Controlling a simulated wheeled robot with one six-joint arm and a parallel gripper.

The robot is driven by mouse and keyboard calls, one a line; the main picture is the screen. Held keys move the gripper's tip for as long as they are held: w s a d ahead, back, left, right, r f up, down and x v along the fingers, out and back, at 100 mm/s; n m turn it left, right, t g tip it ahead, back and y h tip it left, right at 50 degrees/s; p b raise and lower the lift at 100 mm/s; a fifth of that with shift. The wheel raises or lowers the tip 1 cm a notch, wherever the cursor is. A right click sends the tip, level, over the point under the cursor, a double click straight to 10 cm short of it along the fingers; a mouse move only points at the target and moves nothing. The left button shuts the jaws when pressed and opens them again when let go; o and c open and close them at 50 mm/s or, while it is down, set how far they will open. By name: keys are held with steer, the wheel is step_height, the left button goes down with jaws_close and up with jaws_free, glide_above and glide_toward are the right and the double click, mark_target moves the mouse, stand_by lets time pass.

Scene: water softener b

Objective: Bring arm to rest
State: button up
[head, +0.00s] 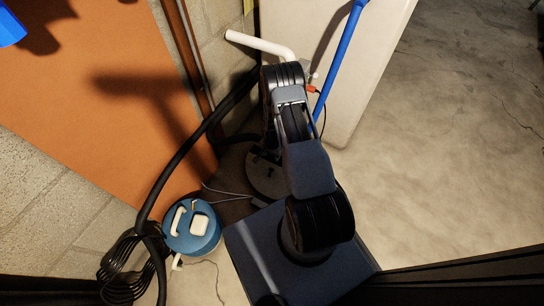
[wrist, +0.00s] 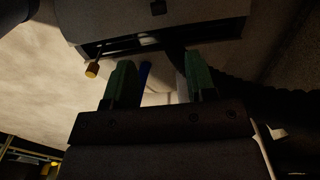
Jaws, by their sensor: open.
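My arm rises from my dark base in the head view and is folded, with its upper links near the pale cabinet. My gripper shows in the wrist view (wrist: 160,70) as two green fingers set apart, with nothing between their tips. A dark housing with a slot lies beyond the fingertips at the top of that view; I cannot tell whether it is part of me. In the head view the gripper is hidden or too dark to make out.
A pale cabinet (head: 345,95) stands behind the arm, with a white pipe (head: 260,45) and a blue pipe (head: 338,60) beside it. A black hose (head: 180,155) runs left of the arm. A blue round container (head: 192,242) stands at lower left. Concrete floor (head: 450,150) is open at right.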

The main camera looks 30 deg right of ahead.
steer(key=shift+r, duration=0.25)
stand_by(0.4)
steer(key=w+a+r+n+t+p, duration=0.2)
steer(key=r+p, duration=0.6)
steer(key=r, duration=1.4)
steer(key=s+a+r+n+p, duration=0.1)
steer(key=a+r+n+p, duration=0.45)
steer(key=r, duration=1.65)
steer(key=s+a+r+n+p, duration=0.1)
steer(key=s+r+p, duration=0.4)
steer(key=r, duration=0.6)
steer(key=s+a+r+n+t+p, duration=0.1)
steer(key=s+r+p, duration=0.5)
steer(key=r, duration=0.5)
steer(key=s+a+r+n+p, duration=0.1)
steer(key=s+r+p, duration=0.4)
steer(key=r+p, duration=0.3)
steer(key=shift+s+a+r+n+t+p, duration=0.15)
steer(key=shift+r+n+t+p, duration=0.2)
steer(key=shift+r, duration=1.5)
